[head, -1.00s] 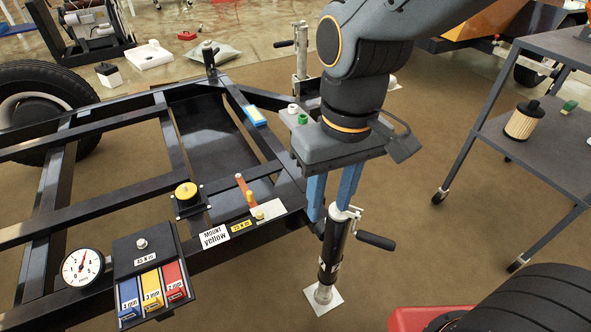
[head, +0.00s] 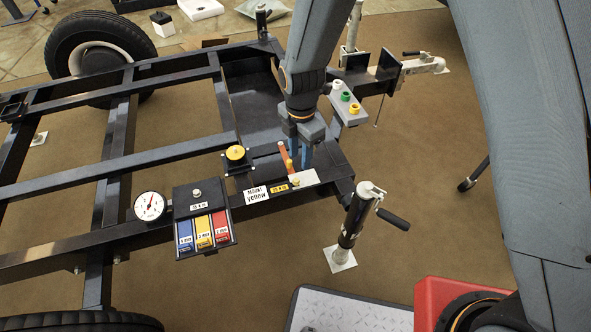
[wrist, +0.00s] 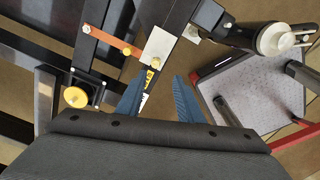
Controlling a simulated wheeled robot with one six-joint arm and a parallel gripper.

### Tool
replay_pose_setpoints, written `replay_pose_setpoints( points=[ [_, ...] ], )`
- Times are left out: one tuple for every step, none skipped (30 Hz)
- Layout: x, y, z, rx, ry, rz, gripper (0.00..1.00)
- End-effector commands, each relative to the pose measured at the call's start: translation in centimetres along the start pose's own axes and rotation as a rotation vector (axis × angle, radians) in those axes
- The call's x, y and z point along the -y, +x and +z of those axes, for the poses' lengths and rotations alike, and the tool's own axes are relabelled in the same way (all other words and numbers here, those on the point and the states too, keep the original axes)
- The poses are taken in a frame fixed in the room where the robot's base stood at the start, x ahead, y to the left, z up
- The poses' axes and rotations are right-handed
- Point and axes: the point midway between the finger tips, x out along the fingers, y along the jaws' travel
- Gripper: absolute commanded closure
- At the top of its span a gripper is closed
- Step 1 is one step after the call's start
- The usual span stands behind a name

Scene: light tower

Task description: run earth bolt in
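The earth point is a bare metal plate (head: 305,177) at the frame's front right corner, with an orange strap (head: 284,156) beside it. A yellow bolt head (head: 296,182) stands on the plate, and another yellow piece sits on the strap. In the wrist view the strap (wrist: 108,42) slants toward the plate (wrist: 158,44), with a small yellow head (wrist: 155,63) at the plate's lower edge. My gripper (head: 299,154) points down by the plate, partly hidden. In the wrist view its blue fingers (wrist: 157,92) are apart with nothing held, and the yellow head shows beyond the gap.
A jack (head: 354,220) stands just right of the plate. A gauge (head: 150,206) and a box with blue, yellow and red blocks (head: 202,220) are to the left. A yellow round knob (head: 236,154) is nearby. A grey block with coloured caps (head: 348,105) is behind on the right.

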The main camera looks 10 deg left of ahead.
Motion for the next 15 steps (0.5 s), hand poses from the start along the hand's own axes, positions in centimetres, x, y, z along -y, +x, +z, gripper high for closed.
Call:
replay_pose_setpoints(
  points=[
    [-0.3,0.7,-0.3,0.0,-0.061,-0.004,0.66],
    [-0.4,1.2,-0.4,0.0,-0.093,-0.005,0.66],
    [-0.7,1.6,-0.5,0.001,-0.129,-0.003,0.66],
    [-0.8,1.9,-0.5,0.001,-0.149,-0.003,0.66],
    [-0.9,2.2,-0.5,0.001,-0.166,-0.003,0.66],
    [-0.9,2.5,-0.6,0.001,-0.183,-0.003,0.66],
    [-0.9,2.7,-0.6,0.001,-0.192,-0.004,0.66],
    [-0.9,3.0,-0.6,0.001,-0.196,-0.005,0.66],
    [-0.9,3.4,-0.6,0.001,-0.2,-0.005,0.66],
    [-1.0,3.8,-0.6,0.001,-0.201,-0.005,0.66],
    [-1.0,4.2,-0.6,0.001,-0.201,-0.004,0.66],
    [-1.0,4.8,-0.6,0.001,-0.2,-0.005,0.66],
    [-0.9,5.2,-0.6,0.001,-0.2,-0.005,0.66],
    [-0.9,5.7,-0.6,0.001,-0.199,-0.005,0.66],
    [-0.9,6.4,-0.6,0.001,-0.199,-0.006,0.66]
  ],
)
